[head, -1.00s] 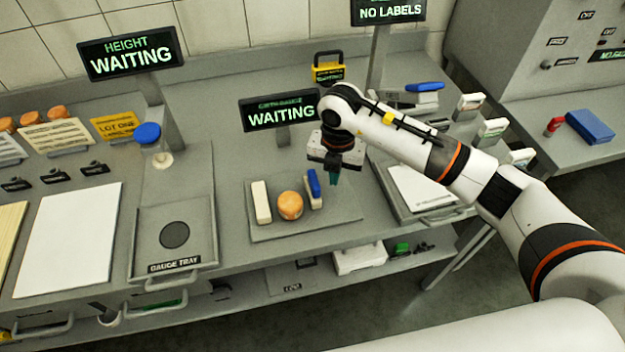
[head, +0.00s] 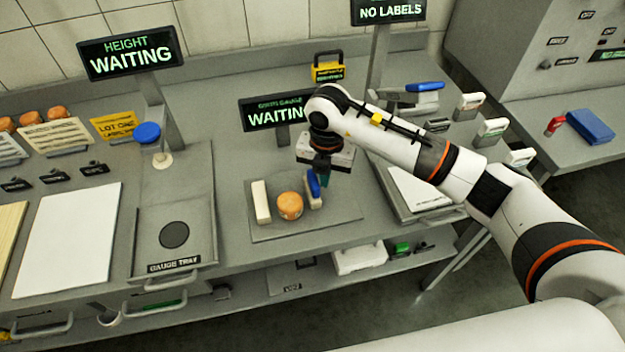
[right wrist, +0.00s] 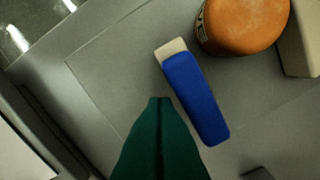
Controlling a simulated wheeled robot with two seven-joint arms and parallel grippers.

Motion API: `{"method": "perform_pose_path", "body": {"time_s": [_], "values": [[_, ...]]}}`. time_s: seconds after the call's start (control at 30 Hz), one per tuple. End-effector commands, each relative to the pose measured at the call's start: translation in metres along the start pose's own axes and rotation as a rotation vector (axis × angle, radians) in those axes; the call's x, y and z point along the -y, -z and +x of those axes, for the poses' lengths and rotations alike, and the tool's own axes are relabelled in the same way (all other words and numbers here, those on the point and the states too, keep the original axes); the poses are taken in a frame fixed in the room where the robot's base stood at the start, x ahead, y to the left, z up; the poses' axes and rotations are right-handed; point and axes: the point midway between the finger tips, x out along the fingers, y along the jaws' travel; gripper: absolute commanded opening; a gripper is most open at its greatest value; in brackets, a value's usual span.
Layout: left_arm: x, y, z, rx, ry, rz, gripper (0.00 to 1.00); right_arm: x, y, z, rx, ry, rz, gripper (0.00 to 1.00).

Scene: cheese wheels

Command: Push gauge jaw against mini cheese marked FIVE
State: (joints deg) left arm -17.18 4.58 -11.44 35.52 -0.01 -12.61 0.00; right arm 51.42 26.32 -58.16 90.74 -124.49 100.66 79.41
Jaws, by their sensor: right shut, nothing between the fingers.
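The mini cheese (head: 290,206) is a small orange wheel on the girth gauge's grey plate (head: 335,218). A cream fixed block (head: 261,203) stands to its left. The movable jaw, cream with a blue top (head: 314,185), stands to its right, close beside the cheese. In the right wrist view the blue-topped jaw (right wrist: 194,98) lies just left of the cheese (right wrist: 240,25), whose dark marking is only partly visible and cannot be read. My right gripper (head: 322,180) is shut and empty, its green fingertips (right wrist: 160,105) just beside the jaw's outer side. My left gripper is not in view.
The girth gauge display (head: 278,112) behind the plate reads WAITING, as does the height display (head: 130,52). The gauge tray (head: 174,262) is empty at left. A white sheet in a tray (head: 420,188) lies to the right. More orange cheeses (head: 30,118) sit at far left.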

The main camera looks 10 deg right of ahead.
Motion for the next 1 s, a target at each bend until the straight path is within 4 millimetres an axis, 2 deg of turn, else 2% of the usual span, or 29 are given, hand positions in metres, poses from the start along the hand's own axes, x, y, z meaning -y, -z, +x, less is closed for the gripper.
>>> {"method": "perform_pose_path", "body": {"time_s": [1.0], "values": [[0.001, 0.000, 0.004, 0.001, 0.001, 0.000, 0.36, 0.028, -0.016, 0.000, 0.000, 0.002, -0.003, 0.00]]}}
